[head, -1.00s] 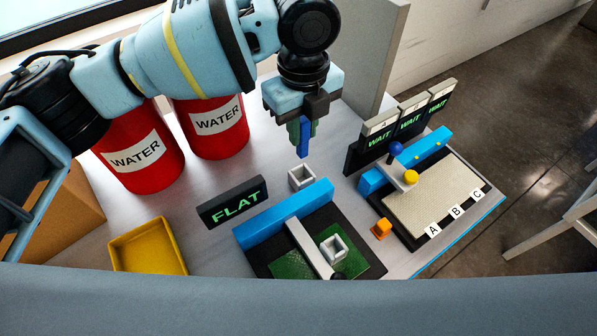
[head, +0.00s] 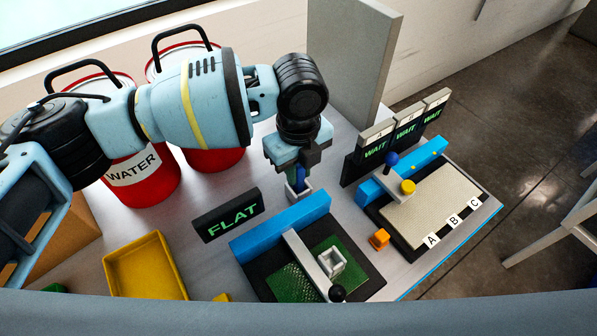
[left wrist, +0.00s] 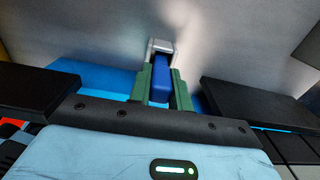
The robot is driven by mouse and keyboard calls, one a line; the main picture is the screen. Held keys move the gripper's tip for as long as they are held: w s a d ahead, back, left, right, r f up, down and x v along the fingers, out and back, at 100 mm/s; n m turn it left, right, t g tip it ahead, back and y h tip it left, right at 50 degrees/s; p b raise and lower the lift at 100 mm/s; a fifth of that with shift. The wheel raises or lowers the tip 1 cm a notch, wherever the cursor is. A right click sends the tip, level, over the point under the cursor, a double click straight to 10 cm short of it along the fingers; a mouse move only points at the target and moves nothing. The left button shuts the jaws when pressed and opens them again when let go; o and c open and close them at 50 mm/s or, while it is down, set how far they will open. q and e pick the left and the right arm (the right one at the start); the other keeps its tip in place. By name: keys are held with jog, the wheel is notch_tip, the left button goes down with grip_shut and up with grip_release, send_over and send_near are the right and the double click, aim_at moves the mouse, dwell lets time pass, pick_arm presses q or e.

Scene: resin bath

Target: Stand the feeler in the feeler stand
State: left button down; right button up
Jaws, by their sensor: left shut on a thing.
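The feeler (head: 298,181) is a blue bar, held upright in my left gripper (head: 297,170). That gripper is shut on it, with its green fingers on either side in the left wrist view (left wrist: 161,85). The feeler stand (head: 304,192) is a small pale grey square socket on the table, behind the long blue bar. The feeler's lower end is at the stand's mouth; how deep it sits is hidden. In the left wrist view the stand (left wrist: 160,46) lies just beyond the feeler's tip. My right gripper is out of view.
A FLAT sign (head: 229,215) stands left of the stand. The blue bar (head: 282,227) and black bed with a white square frame (head: 332,262) lie in front. A yellow tray (head: 146,268) is at left, red WATER buckets (head: 142,170) behind, and a WAIT panel (head: 375,150) at right.

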pick_arm(q)
jog(key=shift+f, duration=0.8)
jog(key=shift+f, duration=0.2)
jog(key=c, duration=1.3)
grip_release()
notch_tip(320, 180, up, 12)
jog(key=shift+r+p, duration=0.2)
jog(key=shift+p, duration=0.1)
